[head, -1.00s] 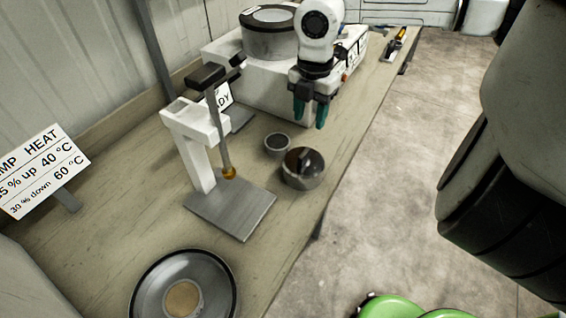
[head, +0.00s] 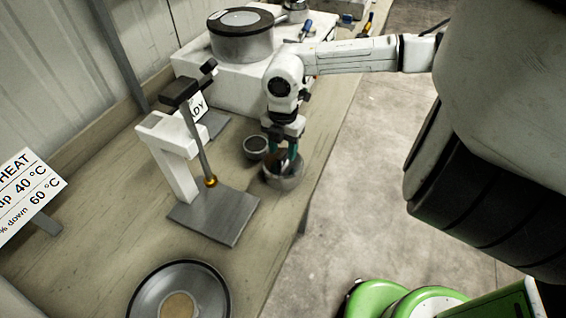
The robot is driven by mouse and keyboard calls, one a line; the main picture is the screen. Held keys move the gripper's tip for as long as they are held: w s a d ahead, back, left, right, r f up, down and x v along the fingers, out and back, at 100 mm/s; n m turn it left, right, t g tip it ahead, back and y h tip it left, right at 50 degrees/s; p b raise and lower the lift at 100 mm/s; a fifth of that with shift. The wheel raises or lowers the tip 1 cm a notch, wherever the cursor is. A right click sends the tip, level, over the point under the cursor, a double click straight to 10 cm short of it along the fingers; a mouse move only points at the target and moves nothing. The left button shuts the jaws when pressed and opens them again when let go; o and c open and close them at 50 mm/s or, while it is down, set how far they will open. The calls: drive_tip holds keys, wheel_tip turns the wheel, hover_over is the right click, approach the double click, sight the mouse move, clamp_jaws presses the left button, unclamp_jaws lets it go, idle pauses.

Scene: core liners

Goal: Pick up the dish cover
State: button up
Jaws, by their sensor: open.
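A round grey metal dish (head: 284,182) stands near the table's right edge. What looks like its dark, shiny cover is at its top, now mostly hidden behind my fingers. My gripper (head: 282,158) points down over this dish, with its teal fingers open. The fingertips are at or just above the top of the dish; I cannot tell whether they touch the cover or sit around it.
A small dark-filled cup (head: 255,147) stands close to the left of the dish. A white press stand (head: 172,160) on a grey plate (head: 215,215) is further left. A round pan (head: 180,290) lies at the front, and a white machine (head: 190,68) stands behind.

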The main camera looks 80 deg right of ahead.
drive_tip(key=shift+f, duration=0.25)
drive_tip(key=shift+c, duration=0.5)
clamp_jaws()
